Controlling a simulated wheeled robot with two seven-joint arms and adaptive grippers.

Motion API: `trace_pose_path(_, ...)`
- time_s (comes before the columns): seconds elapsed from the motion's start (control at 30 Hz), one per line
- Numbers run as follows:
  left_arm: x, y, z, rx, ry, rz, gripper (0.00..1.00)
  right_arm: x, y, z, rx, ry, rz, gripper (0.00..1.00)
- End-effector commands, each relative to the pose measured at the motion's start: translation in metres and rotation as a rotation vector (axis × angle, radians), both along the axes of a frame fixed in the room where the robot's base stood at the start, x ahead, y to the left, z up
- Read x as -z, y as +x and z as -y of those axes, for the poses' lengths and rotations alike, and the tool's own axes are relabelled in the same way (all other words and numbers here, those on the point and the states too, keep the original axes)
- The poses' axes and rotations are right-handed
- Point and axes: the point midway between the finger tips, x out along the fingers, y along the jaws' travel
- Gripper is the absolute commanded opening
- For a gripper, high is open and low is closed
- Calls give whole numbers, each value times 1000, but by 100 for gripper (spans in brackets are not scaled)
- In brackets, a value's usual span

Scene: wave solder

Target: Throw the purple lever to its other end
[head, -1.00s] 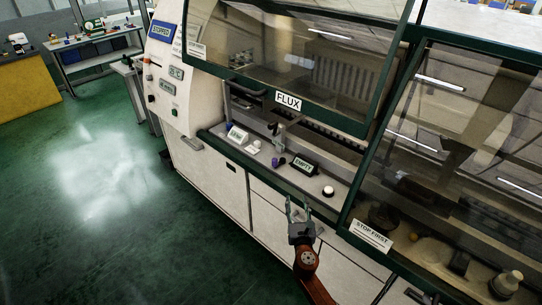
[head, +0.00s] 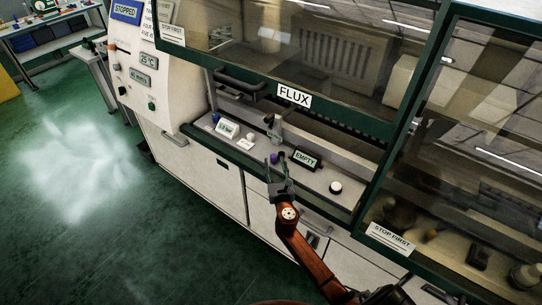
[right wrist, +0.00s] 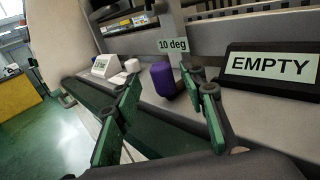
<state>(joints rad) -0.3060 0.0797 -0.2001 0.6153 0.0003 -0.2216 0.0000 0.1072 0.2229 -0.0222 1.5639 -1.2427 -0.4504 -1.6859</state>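The purple lever (head: 274,158) has a short purple grip and stands on the pale ledge of the machine, left of the EMPTY sign (head: 305,159). In the right wrist view the purple grip (right wrist: 162,79) shows between and beyond my fingertips, under a "10 deg" label (right wrist: 173,45). My right gripper (head: 277,168) is open and empty, at the front edge of the ledge just short of the lever. I cannot tell any contact. The lever's base is mostly hidden. My left gripper is not in view.
A white display (head: 227,129) and a white knob (head: 249,137) stand left of the lever. A round white button (head: 336,187) is to its right. The raised FLUX hood (head: 293,96) hangs above, and a green rail (head: 228,153) runs along the front. Open floor lies left.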

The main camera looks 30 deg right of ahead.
Motion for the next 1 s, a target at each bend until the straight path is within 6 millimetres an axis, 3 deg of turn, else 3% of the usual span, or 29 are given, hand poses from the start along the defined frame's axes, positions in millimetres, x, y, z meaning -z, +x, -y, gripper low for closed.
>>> trace_pose_path(0.1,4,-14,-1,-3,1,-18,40,1,18,8,2,0,0,38)
trace_pose_path(0.2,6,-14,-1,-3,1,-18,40,1,29,12,0,-1,0,38)
trace_pose_path(0.5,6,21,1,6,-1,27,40,0,41,16,-2,0,-1,38)
trace_pose_path(0.63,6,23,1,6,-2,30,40,0,42,15,-3,0,0,38)
trace_pose_path(1.0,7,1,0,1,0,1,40,0,41,15,-3,0,0,14)
